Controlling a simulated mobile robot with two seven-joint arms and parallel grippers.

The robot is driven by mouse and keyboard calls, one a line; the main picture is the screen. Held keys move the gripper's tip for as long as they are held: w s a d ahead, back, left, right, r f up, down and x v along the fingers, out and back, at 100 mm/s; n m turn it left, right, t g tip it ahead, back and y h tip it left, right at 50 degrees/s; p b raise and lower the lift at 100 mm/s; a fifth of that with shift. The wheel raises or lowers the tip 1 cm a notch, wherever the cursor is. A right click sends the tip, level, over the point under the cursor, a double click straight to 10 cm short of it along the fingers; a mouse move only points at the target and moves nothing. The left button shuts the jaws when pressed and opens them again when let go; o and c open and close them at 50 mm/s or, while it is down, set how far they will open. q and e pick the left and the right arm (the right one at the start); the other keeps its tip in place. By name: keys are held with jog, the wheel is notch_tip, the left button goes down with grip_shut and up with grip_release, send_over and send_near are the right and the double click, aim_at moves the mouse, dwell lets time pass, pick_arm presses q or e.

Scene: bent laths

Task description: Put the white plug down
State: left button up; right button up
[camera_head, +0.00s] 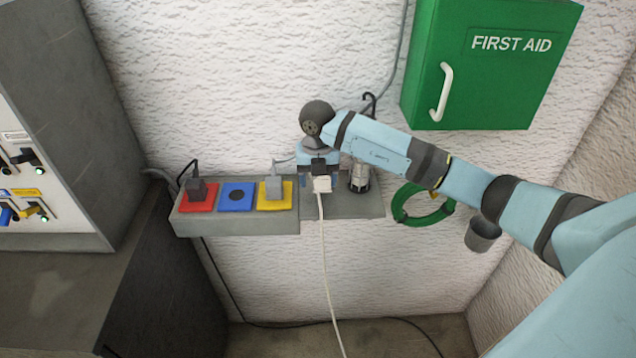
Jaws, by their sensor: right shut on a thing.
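The white plug (322,185) is at the fingertips of my right gripper (320,174), which points down and is shut on it. A white cord (325,260) runs from the plug down past the ledge's front edge to the floor. The plug is over the right part of the grey ledge (345,207), to the right of the yellow socket (288,203); whether it touches the ledge I cannot tell. My left gripper is not in view.
Left on the ledge, a red socket (211,204) holds a dark plug (197,188); a blue socket (238,205) is empty. A pale plug (273,187) sits in the yellow socket. A metal cylinder (359,181) stands close right of my gripper. A green first-aid box (490,85) hangs above right.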

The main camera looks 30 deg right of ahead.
aim_at(318, 189)
jog(key=shift+f, duration=0.75)
jog(key=shift+w+f+p, duration=0.1)
jog(key=shift+f+p, duration=0.25)
jog(key=shift+p, duration=0.25)
jog(key=shift+w+d+f, duration=0.1)
jog(key=shift+f, duration=0.25)
jog(key=shift+f, duration=0.1)
jog(key=shift+f+b, duration=0.15)
jog(key=shift+b, duration=0.2)
jog(key=shift+f, duration=0.35)
jog(key=o, duration=1.2)
jog(key=shift+r, duration=0.1)
